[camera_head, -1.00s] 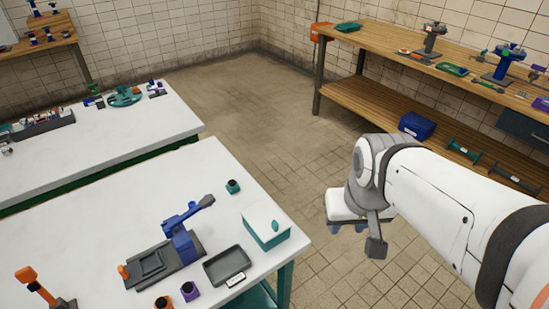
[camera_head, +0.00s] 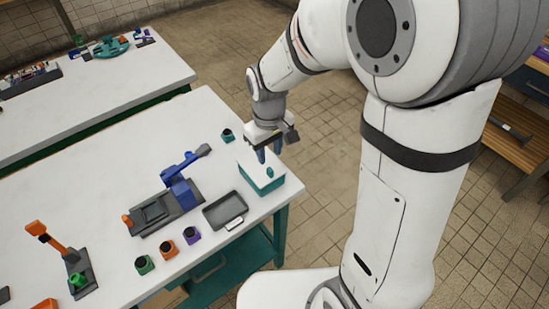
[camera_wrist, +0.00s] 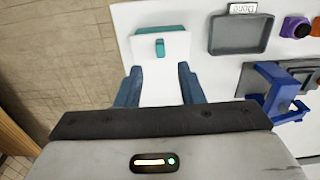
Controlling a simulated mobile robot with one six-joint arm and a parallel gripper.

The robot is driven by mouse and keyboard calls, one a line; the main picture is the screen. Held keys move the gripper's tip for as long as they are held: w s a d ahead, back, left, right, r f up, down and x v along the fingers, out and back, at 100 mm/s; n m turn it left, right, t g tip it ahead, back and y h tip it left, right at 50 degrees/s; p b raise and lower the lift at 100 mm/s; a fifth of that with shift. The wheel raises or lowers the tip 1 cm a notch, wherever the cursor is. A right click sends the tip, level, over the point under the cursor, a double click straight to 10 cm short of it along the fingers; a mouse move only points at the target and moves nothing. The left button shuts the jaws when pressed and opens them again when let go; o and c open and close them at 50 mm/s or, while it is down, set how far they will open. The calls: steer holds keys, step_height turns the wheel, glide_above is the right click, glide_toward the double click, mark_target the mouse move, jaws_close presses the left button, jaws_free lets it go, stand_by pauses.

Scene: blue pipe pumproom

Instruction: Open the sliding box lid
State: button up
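The sliding box (camera_head: 262,187) is teal with a white lid and stands at the near right corner of the white table. A small teal knob (camera_head: 269,171) sits on the lid, and in the wrist view the knob (camera_wrist: 160,47) shows at the lid's teal-edged end. The lid looks closed over the box. My gripper (camera_head: 268,153) is just above the far part of the box, pointing down. In the wrist view its two blue fingers (camera_wrist: 157,80) are spread apart with nothing between them, and the knob is beyond the fingertips.
A grey tray (camera_head: 225,210) with a label stands left of the box. A blue lever press (camera_head: 172,195) and several small coloured jars (camera_head: 192,236) stand farther left. A teal jar (camera_head: 227,135) is behind. The table edge is close to the box's right.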

mark_target(270, 168)
step_height(270, 168, down, 7)
steer(key=shift+r, duration=0.15)
steer(key=shift+c, duration=0.5)
jaws_close()
